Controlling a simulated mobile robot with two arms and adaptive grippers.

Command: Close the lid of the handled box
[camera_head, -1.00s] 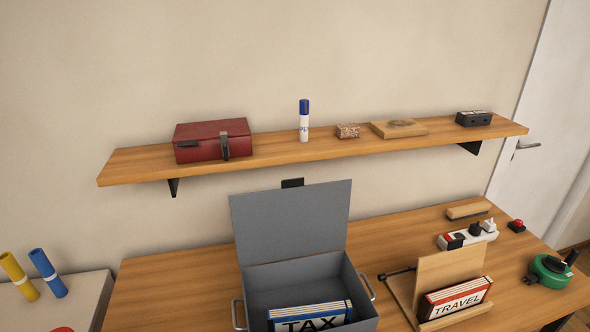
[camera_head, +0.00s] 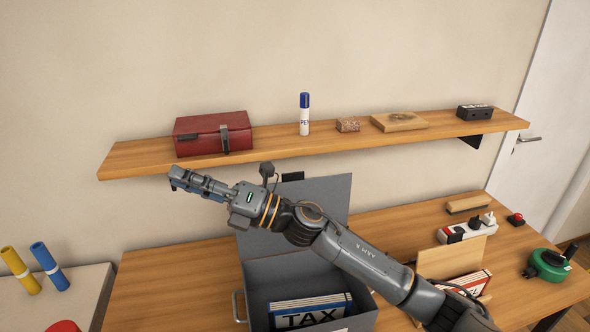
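The grey handled box (camera_head: 257,287) stands on the wooden desk at the bottom middle, with a metal handle (camera_head: 237,307) on its left side. Its lid (camera_head: 333,198) stands open and upright at the back, partly hidden by my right arm. A book marked TAX (camera_head: 308,314) lies inside the box. My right gripper (camera_head: 184,181) is left of the lid, in front of the wall just below the shelf. It appears empty and apart from the lid; I cannot tell whether its fingers are open. My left gripper is not in view.
A shelf (camera_head: 290,151) above the desk holds a red case (camera_head: 205,135), a white and blue marker (camera_head: 304,115) and small items. Right of the box, a wooden stand (camera_head: 445,260) with a book is partly behind my arm. The desk left of the box is bare.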

